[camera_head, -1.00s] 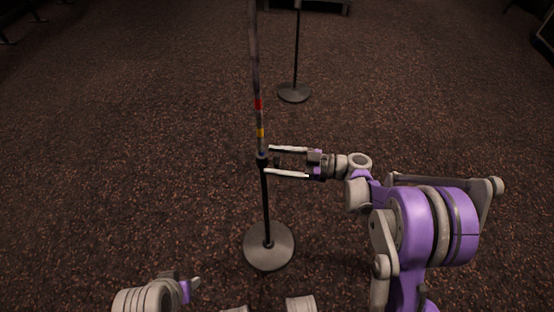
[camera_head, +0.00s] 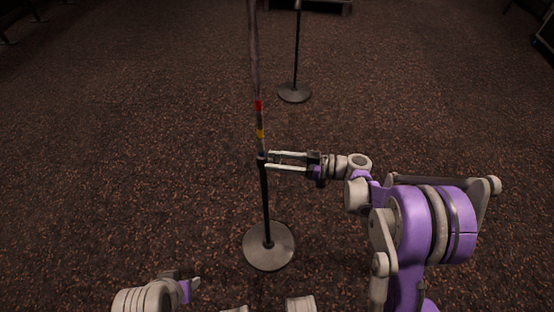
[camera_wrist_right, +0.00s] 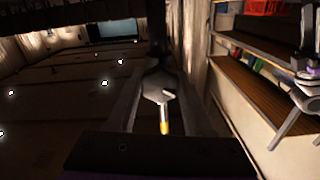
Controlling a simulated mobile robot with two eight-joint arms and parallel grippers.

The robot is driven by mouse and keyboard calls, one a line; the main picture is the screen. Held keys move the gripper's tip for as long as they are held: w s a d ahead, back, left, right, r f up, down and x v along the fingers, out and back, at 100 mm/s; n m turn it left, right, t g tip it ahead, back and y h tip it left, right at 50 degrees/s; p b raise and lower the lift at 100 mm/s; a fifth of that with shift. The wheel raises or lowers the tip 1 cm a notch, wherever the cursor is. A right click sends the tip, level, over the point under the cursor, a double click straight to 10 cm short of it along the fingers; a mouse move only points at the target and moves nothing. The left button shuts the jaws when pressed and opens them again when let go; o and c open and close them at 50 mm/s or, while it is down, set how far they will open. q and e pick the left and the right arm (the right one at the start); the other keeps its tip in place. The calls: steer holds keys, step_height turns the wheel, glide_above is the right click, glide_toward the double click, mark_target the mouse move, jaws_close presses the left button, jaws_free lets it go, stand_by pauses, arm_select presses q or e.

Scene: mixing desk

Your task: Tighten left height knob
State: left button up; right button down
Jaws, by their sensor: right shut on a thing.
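The near microphone stand has a dark lower tube (camera_head: 266,205) on a round grey base (camera_head: 269,257). Its thinner upper pole (camera_head: 254,60) has a red band and a yellow band just above the height clutch. My right gripper (camera_head: 267,159) comes from the right at clutch height, its two pale fingers shut on the left height knob. In the head view the knob is too small to make out. The right wrist view shows a grey knob (camera_wrist_right: 158,86) between the finger ends. My left gripper (camera_head: 193,286) is low at the left, away from the stand; its opening cannot be judged.
A second stand with a round base (camera_head: 294,92) is farther back. The carpet (camera_head: 140,150) around the near stand is clear. The right wrist view shows shelves (camera_wrist_right: 262,85) along the right side.

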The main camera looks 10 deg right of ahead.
steer(key=shift+c, duration=1.5)
jaws_free()
steer(key=p+v, duration=0.1)
steer(key=v, duration=1)
steer(key=shift+a+p, duration=0.1)
steer(key=shift+p, duration=0.2)
